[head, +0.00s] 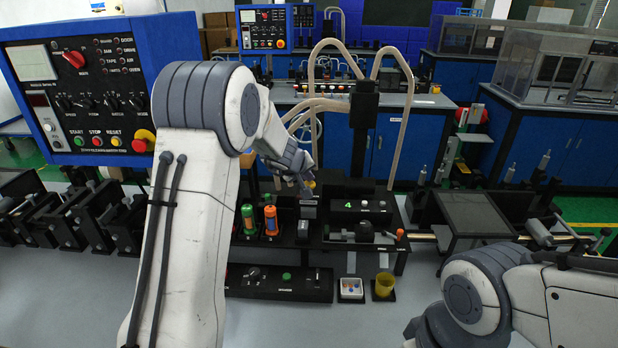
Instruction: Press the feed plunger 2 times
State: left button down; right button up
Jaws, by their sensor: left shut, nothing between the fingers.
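My left arm reaches across the middle of the head view, and its gripper (306,189) is shut and empty. The fingertips are at a small yellow part (313,184), which looks like the cap of the feed plunger, above a dark labelled block (309,210). Whether the fingers touch or press the cap cannot be told at this size. Beside it stands a black unit (352,211) with a lit green digit 4. My right arm shows at the lower right, with its gripper out of view.
A green cylinder (248,220) and an orange cylinder (271,220) stand left of the block. In front are a black button box (265,284), a small white tray (351,289) and a yellow cup (384,285). A blue control panel (92,90) is at upper left.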

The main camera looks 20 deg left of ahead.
pick_arm(q)
jog(key=shift+r+p, duration=1.45)
jog(key=shift+r, duration=0.2)
notch_tip(320, 180, up, 5)
jog(key=p, duration=0.4)
